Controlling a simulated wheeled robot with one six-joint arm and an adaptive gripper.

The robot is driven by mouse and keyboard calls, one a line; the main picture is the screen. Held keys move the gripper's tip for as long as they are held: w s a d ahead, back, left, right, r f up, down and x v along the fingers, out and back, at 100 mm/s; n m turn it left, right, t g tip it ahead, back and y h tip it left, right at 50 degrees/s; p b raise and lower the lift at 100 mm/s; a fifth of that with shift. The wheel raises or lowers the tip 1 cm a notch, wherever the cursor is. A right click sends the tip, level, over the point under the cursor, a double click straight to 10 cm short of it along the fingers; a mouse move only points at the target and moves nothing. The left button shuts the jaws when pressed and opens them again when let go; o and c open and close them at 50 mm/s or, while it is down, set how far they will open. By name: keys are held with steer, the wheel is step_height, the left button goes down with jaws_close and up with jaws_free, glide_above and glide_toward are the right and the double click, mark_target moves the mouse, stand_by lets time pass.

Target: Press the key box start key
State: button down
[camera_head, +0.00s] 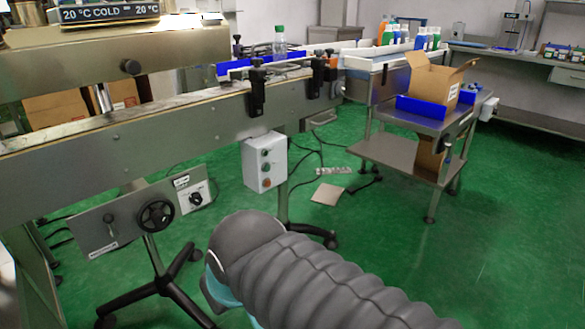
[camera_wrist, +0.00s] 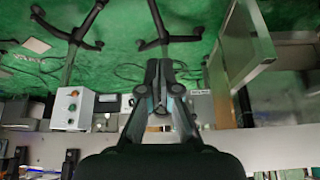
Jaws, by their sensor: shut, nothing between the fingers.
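The key box (camera_head: 264,162) is a pale grey box on the side of the conveyor frame, with a column of small round keys on its front. A green key (camera_head: 265,152) sits near the top and an orange-red key (camera_head: 267,182) near the bottom. In the wrist view the key box (camera_wrist: 84,110) appears upside down, left of my gripper (camera_wrist: 160,68), with its orange key uppermost and a green key (camera_wrist: 72,107) below that. My gripper is shut and empty, apart from the box. The head view shows my arm but hides the gripper.
The long metal conveyor (camera_head: 130,125) crosses the left and middle. A handwheel (camera_head: 157,215) and a dial box (camera_head: 194,194) are below it. A steel side table (camera_head: 420,121) with an open carton (camera_head: 433,78) stands right. Green floor is clear at lower right; cables lie near the conveyor legs.

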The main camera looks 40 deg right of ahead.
steer(key=w+d+m+t+y+b, duration=0.1)
steer(key=w+d+m, duration=0.55)
steer(key=w, duration=0.25)
steer(key=w+d+m+b, duration=0.1)
steer(key=w+d+m, duration=0.55)
steer(key=w, duration=0.25)
steer(key=w+d+f+m+t+h, duration=0.1)
steer(key=d+m, duration=0.5)
steer(key=d, duration=0.6)
steer(key=w+d+f+m+t+h, duration=0.1)
steer(key=w+d+f+m, duration=0.3)
steer(key=d, duration=0.8)
steer(key=shift+w+f+m+b, duration=0.15)
steer(key=shift+w+m+b, duration=0.25)
steer(key=shift+w+m, duration=0.5)
steer(key=shift+s, duration=0.1)
